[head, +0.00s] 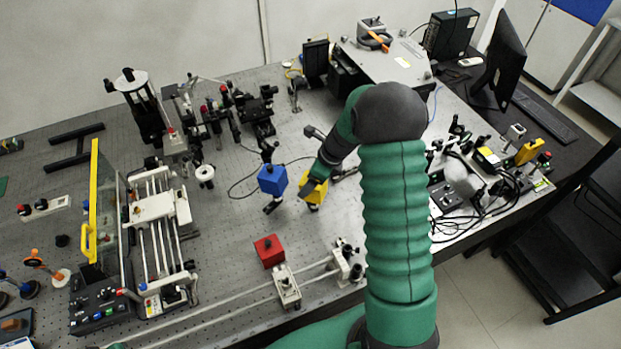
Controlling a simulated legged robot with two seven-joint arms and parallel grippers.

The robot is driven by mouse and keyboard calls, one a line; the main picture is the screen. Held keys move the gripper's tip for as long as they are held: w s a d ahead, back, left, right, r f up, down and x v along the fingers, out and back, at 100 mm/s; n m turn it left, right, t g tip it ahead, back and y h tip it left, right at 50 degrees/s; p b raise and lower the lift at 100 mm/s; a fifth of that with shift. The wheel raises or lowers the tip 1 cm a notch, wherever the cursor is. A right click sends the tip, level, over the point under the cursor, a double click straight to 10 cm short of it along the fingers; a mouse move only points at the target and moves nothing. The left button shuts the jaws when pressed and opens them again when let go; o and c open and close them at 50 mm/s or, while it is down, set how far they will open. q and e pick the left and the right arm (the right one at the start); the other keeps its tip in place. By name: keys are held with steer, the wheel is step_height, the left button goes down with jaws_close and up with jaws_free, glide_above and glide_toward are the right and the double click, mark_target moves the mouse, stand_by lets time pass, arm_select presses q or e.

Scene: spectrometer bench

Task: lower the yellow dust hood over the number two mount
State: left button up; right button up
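The yellow dust hood (316,197) is a small box near the middle of the bench, right of a similar blue hood (271,180). My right gripper (312,187), dark and at the end of the green arm, reaches down onto the yellow hood and appears shut on it, covering part of its near side. A small dark piece shows just under the yellow hood; I cannot tell whether the hood rests on a mount or hangs above it. No mount number is readable. My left gripper is not in view.
A red box (268,250) sits on the bench, with a white rail carriage (287,287) below it. Optics on posts (250,110) stand behind the hoods. A loose black cable (240,186) lies left of the blue hood. Bare bench lies between the hoods and the red box.

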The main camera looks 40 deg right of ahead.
steer(key=b+v, duration=0.1)
steer(key=v, duration=1.5)
steer(key=shift+d+r+b, duration=0.2)
steer(key=shift+r+b, duration=0.1)
steer(key=shift+s, duration=0.15)
